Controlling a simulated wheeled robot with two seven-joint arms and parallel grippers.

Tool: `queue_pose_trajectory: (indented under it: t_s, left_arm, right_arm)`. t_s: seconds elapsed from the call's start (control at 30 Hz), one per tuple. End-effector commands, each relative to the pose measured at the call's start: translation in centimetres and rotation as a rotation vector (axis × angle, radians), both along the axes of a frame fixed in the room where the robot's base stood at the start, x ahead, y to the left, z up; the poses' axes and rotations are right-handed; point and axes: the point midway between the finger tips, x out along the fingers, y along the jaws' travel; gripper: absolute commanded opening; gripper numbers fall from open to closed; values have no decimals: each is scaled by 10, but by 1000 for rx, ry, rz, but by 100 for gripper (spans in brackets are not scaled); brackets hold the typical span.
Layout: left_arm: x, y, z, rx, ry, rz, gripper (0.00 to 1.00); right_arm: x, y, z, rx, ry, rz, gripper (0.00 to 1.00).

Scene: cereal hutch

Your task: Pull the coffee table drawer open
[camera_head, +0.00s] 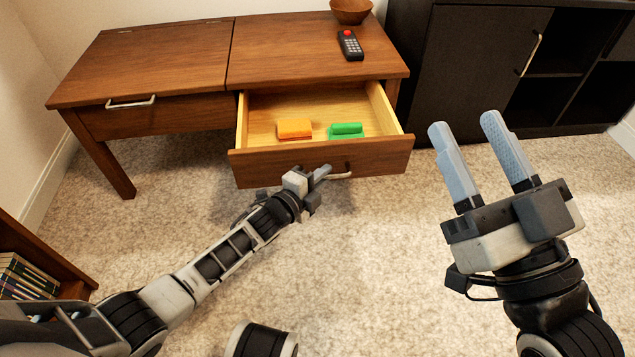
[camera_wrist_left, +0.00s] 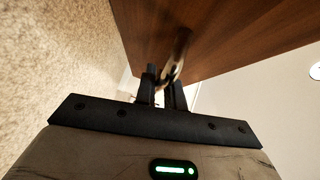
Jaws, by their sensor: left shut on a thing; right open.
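The wooden coffee table (camera_head: 170,65) stands at the back, left of centre. Its right drawer (camera_head: 375,157) is pulled well out, with an orange block (camera_head: 294,128) and a green item (camera_head: 345,130) inside. My left gripper (camera_head: 322,174) is at the drawer front, shut on the drawer's metal handle (camera_head: 341,176). In the left wrist view the handle (camera_wrist_left: 179,55) runs down between the fingers (camera_wrist_left: 164,92). My right gripper (camera_head: 470,140) is open and empty, right of the drawer.
A remote (camera_head: 350,45) and a wooden bowl (camera_head: 351,10) sit on the tabletop. The left compartment front (camera_head: 155,115), with its own handle, is shut. A dark cabinet (camera_head: 470,75) stands at right. A bookshelf (camera_head: 40,255) is at lower left. Carpet in front is clear.

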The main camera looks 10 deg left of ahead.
Motion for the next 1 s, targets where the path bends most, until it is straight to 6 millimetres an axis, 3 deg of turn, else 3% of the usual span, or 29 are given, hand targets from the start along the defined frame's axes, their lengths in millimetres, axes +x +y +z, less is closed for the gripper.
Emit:
queue_pose_trajectory:
  t_s: [0.33,0.37,0.4,0.43,0.8,1.0]
  left_arm:
    - [1,1,0,1,0,3,0]
    - [1,1,0,1,0,3,19]
    - [1,1,0,1,0,3,30]
    - [1,1,0,1,0,3,33]
    - [-5,3,2,0,1,2,33]
    - [-38,18,10,1,4,3,33]
  right_arm:
    - [0,0,1,-1,-4,0,48]
    - [0,0,1,-1,-4,0,48]
    - [0,0,1,-1,-4,0,48]
    - [0,0,1,0,-4,0,48]
    - [0,1,3,5,18,7,48]
    - [-3,2,-31,76,315,30,48]
